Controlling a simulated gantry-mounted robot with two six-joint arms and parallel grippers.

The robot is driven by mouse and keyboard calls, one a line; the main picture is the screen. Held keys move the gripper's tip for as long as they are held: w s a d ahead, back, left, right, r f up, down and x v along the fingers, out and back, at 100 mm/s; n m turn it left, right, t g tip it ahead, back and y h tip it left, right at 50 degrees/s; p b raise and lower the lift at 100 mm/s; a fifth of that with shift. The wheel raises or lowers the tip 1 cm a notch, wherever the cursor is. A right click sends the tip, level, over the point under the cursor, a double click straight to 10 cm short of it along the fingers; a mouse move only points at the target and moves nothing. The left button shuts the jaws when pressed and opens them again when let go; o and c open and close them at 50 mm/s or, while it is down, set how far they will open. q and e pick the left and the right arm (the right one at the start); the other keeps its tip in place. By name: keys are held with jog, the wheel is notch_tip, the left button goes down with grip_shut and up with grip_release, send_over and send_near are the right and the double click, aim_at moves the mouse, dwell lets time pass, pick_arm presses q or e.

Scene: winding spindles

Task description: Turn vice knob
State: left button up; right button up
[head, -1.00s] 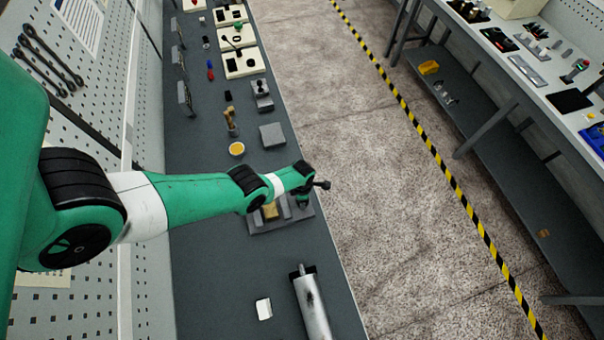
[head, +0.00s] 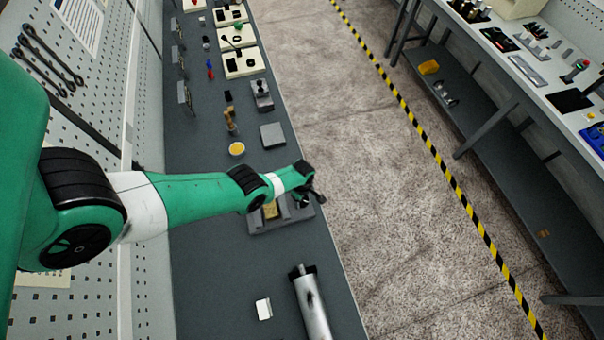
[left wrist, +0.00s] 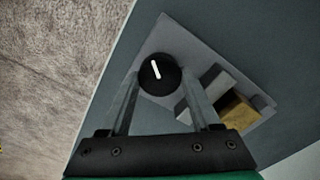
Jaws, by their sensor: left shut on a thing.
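The vice (head: 269,224) sits on the grey bench near its right edge in the head view, partly hidden under my left arm. In the left wrist view its grey base (left wrist: 188,38), a brass-coloured block (left wrist: 237,114) beside a grey jaw, and a round black knob (left wrist: 158,74) with a white line show. My left gripper (left wrist: 159,85) has its two fingers on either side of the knob and is shut on it. In the head view my left gripper (head: 312,194) is at the vice's right side, small and dark. My right gripper is in neither view.
A metal cylinder (head: 312,305) and a small white piece (head: 264,309) lie on the bench nearer the bottom. A yellow-topped round dish (head: 237,149) and a grey block (head: 272,135) stand further up. A pegboard wall borders the bench on the left.

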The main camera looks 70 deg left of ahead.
pick_arm(q)
jog(key=m, duration=0.4)
jog(key=shift+m, duration=0.3)
jog(key=m, duration=0.4)
jog(key=shift+m, duration=0.3)
jog(key=m, duration=0.4)
jog(key=shift+w+m, duration=0.1)
jog(key=shift+m, duration=0.2)
jog(key=m, duration=1.3)
jog(key=shift+d+m, duration=0.1)
jog(key=shift+m, duration=0.2)
jog(key=m, duration=0.9)
